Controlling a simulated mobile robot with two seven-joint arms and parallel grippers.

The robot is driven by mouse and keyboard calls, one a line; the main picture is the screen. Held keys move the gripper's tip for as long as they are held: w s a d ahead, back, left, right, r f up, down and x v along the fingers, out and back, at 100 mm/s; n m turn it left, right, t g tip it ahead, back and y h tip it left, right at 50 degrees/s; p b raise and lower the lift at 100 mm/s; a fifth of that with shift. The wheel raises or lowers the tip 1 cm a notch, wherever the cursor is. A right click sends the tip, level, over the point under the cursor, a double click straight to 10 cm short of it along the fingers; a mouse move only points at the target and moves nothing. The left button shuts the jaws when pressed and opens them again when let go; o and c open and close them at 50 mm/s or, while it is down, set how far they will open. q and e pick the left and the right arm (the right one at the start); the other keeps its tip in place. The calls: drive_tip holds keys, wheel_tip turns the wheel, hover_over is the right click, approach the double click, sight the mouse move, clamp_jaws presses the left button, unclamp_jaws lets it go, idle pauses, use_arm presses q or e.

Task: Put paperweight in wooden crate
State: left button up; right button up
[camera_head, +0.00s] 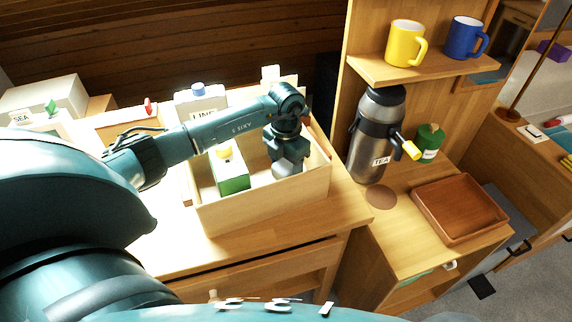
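The wooden crate (265,207) is a pale open box near the right front of the wooden counter. My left gripper (288,170) points down inside the crate's right half. Its fingertips are low in the crate and I cannot make out whether they are apart or closed on something. No paperweight can be clearly identified; one could be hidden by the gripper, the arm or the crate walls. A white and green carton (233,182) with a yellow cap stands in the crate's left half, left of the gripper. My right gripper is not in view.
Behind the crate stand a labelled white container (186,103) and other boxes. To the right are a steel flask (368,140) marked TEA, a green canister (429,143) and an empty brown tray (460,239). Yellow (404,45) and blue (463,38) mugs sit on a shelf above.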

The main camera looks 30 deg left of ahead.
sight(286, 164)
use_arm(q)
drive_tip(key=o, duration=0.4)
drive_tip(key=shift+c, duration=0.2)
drive_tip(key=shift+r, duration=0.1)
drive_tip(key=shift+r, duration=0.55)
wheel_tip(286, 164, up, 11)
drive_tip(key=shift+s, duration=0.1)
